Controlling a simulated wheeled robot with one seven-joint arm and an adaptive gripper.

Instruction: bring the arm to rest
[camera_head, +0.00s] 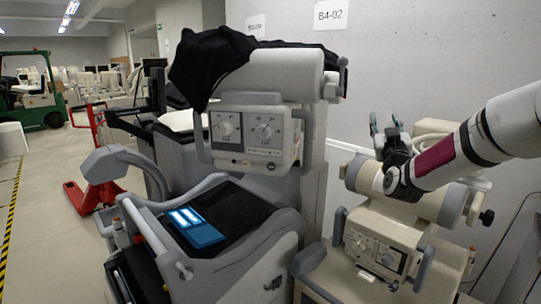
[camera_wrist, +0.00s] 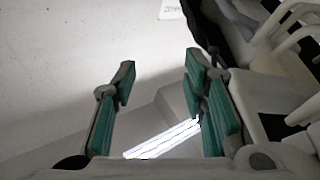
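My gripper (camera_head: 385,128) is raised at the right in the head view, in front of the pale wall and above the cream machine on the right. In the wrist view my gripper (camera_wrist: 160,100) shows its green-padded fingers spread apart with nothing between them. My white arm with a dark red band (camera_head: 434,157) reaches in from the right edge. Whether the arm touches the cream machine behind it cannot be told.
A large grey cart (camera_head: 215,220) with a lit blue screen stands at the centre, a black cover (camera_head: 205,62) over its top. The cream machine (camera_head: 375,240) stands close under my arm. A red pallet jack (camera_head: 95,165) and a green forklift (camera_head: 40,105) are at left. The left floor is open.

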